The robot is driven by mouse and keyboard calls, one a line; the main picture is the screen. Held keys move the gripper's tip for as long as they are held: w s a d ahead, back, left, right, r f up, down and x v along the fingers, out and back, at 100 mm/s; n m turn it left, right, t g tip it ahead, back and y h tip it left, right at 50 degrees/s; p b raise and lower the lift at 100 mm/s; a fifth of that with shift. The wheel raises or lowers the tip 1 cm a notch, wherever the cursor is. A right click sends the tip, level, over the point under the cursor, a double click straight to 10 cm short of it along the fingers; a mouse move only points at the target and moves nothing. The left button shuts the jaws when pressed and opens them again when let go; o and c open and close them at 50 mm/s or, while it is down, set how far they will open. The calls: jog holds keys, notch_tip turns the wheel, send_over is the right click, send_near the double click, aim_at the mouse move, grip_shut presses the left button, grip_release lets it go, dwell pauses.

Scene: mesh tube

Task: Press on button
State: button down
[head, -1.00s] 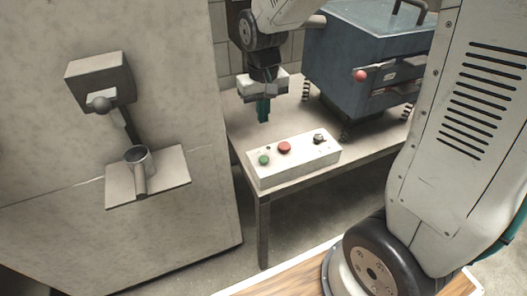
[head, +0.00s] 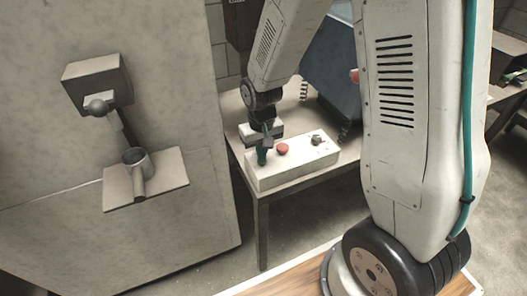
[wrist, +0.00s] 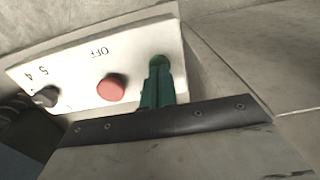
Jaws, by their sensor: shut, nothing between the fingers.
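The white control box (head: 295,168) sits on the table near its front edge. Its green button is at the left end; in the wrist view a green round top (wrist: 160,61) shows just beyond my fingertips, and in the head view my fingers cover it. My gripper (head: 262,157) is shut and empty, with its green fingers pointing down at that button. The fingers also show in the wrist view (wrist: 157,82). They look at or touching the button; I cannot tell how far it is pressed. The red button (head: 282,149) is beside them, to the right.
A dark knob (head: 317,140) sits at the box's right end; in the wrist view, lettering reads OFF near the red button (wrist: 111,87). A blue-grey machine (head: 332,65) stands behind on the table (head: 230,115). A large panel (head: 60,190) is close on the left.

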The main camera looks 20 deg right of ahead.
jog(key=shift+f, duration=0.25)
jog(key=shift+f, duration=0.45)
jog(key=shift+s+f, duration=0.3)
jog(key=shift+f, duration=0.2)
notch_tip(320, 180, up, 15)
jog(key=shift+w+f, duration=0.15)
jog(key=shift+w, duration=0.2)
dwell(0.5)
jog(key=s+d+r, duration=0.1)
jog(key=s+r, duration=0.3)
jog(key=s, duration=0.3)
jog(key=s+d+r+t, duration=0.1)
jog(key=s+r, duration=0.3)
jog(key=s, duration=0.4)
jog(key=s+d+r, duration=0.1)
jog(key=s+r, duration=0.4)
jog(key=s, duration=0.2)
jog(key=shift+s+d, duration=0.35)
jog(key=shift+s, duration=0.05)
